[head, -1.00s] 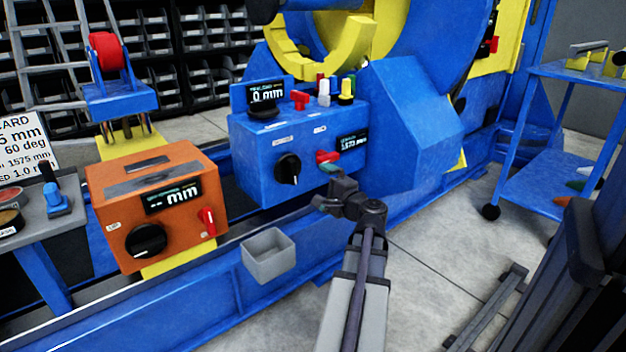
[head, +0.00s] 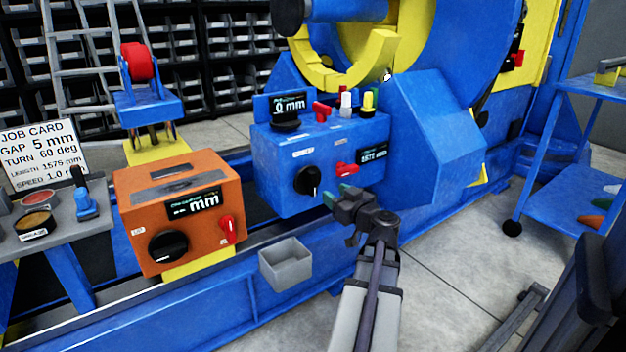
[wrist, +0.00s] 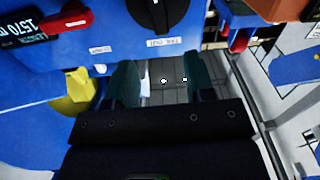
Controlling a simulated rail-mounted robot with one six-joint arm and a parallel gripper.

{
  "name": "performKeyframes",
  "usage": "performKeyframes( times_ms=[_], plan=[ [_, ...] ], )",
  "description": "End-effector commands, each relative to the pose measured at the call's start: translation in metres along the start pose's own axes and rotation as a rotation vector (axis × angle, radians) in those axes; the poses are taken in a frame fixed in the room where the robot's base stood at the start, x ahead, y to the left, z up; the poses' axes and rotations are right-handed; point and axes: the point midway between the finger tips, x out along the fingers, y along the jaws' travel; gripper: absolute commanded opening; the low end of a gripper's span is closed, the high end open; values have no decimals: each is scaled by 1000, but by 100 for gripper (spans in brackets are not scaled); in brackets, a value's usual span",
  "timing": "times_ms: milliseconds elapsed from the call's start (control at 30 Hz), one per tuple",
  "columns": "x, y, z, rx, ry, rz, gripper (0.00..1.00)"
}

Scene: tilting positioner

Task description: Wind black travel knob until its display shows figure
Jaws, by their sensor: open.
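A black knob (head: 307,181) with a white pointer mark sits on the front of the blue control box (head: 275,165). In the wrist view this knob (wrist: 157,12) is at the top, partly cut off.
A red lever (head: 346,170) is close above my gripper. An orange box (head: 190,205) with a large black knob (head: 168,246) and an mm display stands left. A grey bin (head: 286,262) hangs below. A job card (head: 42,150) reads gap 5 mm, length 1575 mm.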

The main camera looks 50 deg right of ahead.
Motion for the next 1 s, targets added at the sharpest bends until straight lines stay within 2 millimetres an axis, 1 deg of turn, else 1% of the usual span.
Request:
performKeyframes(
  times_ms=[67, 167, 267, 400, 500, 600, 733, 933, 1000],
  plan=[
    [1, 0, 0, -2, 0, 0, 49],
    [10, 0, 0, -1, 0, -2, 49],
    [29, 1, 0, 0, 0, -3, 49],
    [64, 1, 0, 1, 0, -4, 49],
    [86, 1, 0, 1, 0, -3, 49],
    [101, 1, 0, 2, 0, -3, 49],
    [108, 0, 0, 2, 0, 0, 49],
    [108, 0, 0, 2, 0, 0, 49],
    [108, 0, 0, 2, 0, 0, 43]
  ],
)
